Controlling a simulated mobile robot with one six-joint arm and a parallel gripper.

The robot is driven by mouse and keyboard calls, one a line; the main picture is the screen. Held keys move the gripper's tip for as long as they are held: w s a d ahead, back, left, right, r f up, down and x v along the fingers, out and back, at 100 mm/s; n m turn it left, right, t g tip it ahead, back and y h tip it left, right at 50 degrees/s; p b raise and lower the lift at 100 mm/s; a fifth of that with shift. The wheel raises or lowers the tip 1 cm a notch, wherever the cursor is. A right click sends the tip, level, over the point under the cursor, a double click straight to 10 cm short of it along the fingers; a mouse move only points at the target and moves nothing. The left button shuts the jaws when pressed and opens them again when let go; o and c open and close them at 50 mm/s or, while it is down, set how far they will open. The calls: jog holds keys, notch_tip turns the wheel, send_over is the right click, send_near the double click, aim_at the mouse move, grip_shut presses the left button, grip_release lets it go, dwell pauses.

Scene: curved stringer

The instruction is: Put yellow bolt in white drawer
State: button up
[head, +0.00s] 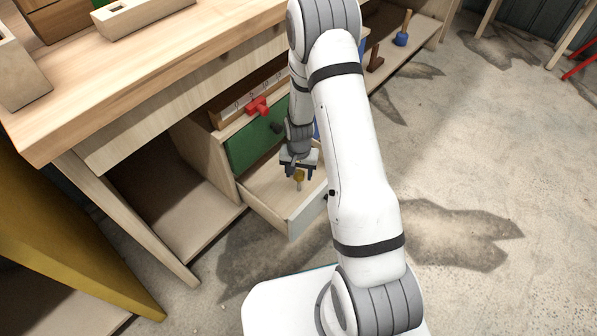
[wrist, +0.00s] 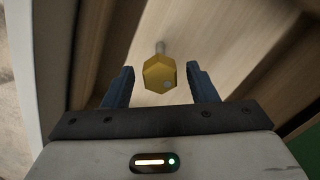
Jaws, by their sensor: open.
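The yellow bolt (head: 299,176) has a yellow hexagonal head and a grey shank. In the wrist view the bolt (wrist: 160,73) shows between and just beyond my fingers, with clear gaps on both sides. It is inside or just above the open white drawer (head: 309,208); I cannot tell whether it touches the bottom. The drawer's pale wooden inside (wrist: 205,25) fills much of the wrist view. My gripper (head: 298,170) points down over the drawer, and in the wrist view its two blue-grey fingers (wrist: 160,88) are apart, touching nothing.
A green drawer front (head: 256,143) stands behind the open drawer. A red object (head: 257,106) and a ruler-like strip are above it. The wooden workbench (head: 150,75) overhangs at the left. A blue-based tool (head: 402,38) stands on the far shelf. Concrete floor lies open at the right.

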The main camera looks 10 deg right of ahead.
jog(key=shift+r, duration=0.1)
jog(key=s+r+n+p, duration=0.15)
jog(key=s+r, duration=0.25)
jog(key=r, duration=1)
jog(key=s+r+n+p, duration=0.1)
jog(key=s+r+p, duration=0.2)
jog(key=r, duration=1.1)
jog(key=s+r+n, duration=0.1)
jog(key=s+r, duration=0.3)
jog(key=s, duration=0.3)
jog(key=s+r+n+t, duration=0.1)
jog(key=s+r, duration=0.4)
jog(key=s, duration=0.2)
jog(key=shift+s+d+r, duration=0.15)
jog(key=shift+r, duration=0.1)
notch_tip(320, 180, up, 30)
jog(key=t+p, duration=0.1)
jog(key=p, duration=2.6)
jog(key=shift+s+r+t+p, duration=0.2)
jog(key=shift+t+p, duration=0.1)
jog(key=shift+p, duration=0.1)
